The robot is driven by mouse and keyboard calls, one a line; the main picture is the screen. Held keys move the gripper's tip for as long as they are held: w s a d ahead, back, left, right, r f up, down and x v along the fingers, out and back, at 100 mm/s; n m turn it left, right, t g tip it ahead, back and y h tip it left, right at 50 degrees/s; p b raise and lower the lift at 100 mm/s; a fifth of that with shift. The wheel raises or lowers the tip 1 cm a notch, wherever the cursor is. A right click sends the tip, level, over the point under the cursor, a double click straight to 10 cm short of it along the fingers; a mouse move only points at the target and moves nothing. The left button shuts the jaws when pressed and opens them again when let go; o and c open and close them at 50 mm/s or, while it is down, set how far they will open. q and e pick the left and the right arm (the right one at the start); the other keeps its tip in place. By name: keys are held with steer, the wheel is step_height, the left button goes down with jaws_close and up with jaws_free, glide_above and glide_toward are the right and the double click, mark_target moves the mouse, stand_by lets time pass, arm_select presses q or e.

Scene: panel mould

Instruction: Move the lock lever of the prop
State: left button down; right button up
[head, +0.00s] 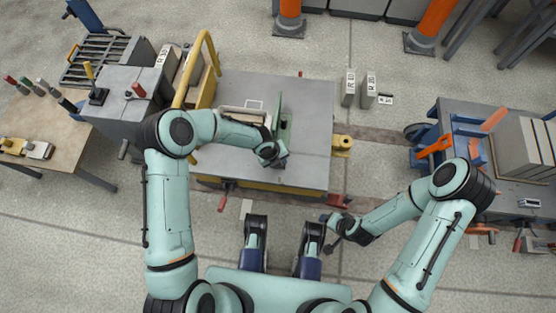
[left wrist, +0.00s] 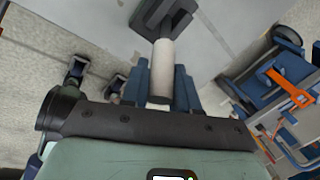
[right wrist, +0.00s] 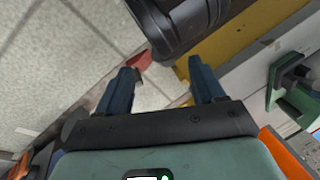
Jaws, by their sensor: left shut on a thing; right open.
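A dark green upright part (head: 282,115), possibly the prop, stands on the grey mould table (head: 235,90). My left gripper (head: 272,158) is over the table just in front of it. In the left wrist view my left gripper (left wrist: 160,88) is shut on a pale round handle (left wrist: 162,65) with a dark grey block-like end (left wrist: 163,18). I cannot tell whether this handle is the lock lever. My right gripper (head: 335,224) is off the table's front edge; its fingers (right wrist: 163,88) are open. A red lever (right wrist: 140,61) shows beyond them, apart from them.
Red levers (head: 224,196) stick out at the table's front edge. A yellow bent rail (head: 196,65) rises at the table's left. A blue cart (head: 458,125) with grey panels stands right. A wooden bench (head: 45,135) stands left. The floor between table and cart is mostly clear.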

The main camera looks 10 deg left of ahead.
arm_select(q)
steer(key=shift+w+a+r+g+p, duration=0.15)
steer(key=shift+w+r+g+p, duration=0.15)
steer(key=shift+w+p, duration=0.1)
steer(key=shift+w+f+g, duration=0.1)
steer(key=shift+w+g, duration=0.15)
steer(key=shift+g, duration=0.05)
steer(key=w+g+b, duration=0.1)
steer(key=b, duration=0.2)
steer(key=shift+f, duration=0.1)
steer(key=shift+w+r+n+g+b, duration=0.2)
steer(key=shift+w+n+g+b, duration=0.1)
steer(key=shift+g+b, duration=0.4)
steer(key=shift+r+b, duration=0.25)
steer(key=shift+b, duration=0.05)
arm_select(e)
steer(key=shift+h, duration=0.3)
steer(key=f, duration=0.1)
steer(key=d+f, duration=0.1)
steer(key=f, duration=0.1)
steer(key=d+f, duration=0.1)
steer(key=f, duration=0.1)
steer(key=shift+w+d, duration=0.1)
steer(key=shift+w, duration=0.15)
arm_select(q)
steer(key=c, duration=0.9)
jaws_free()
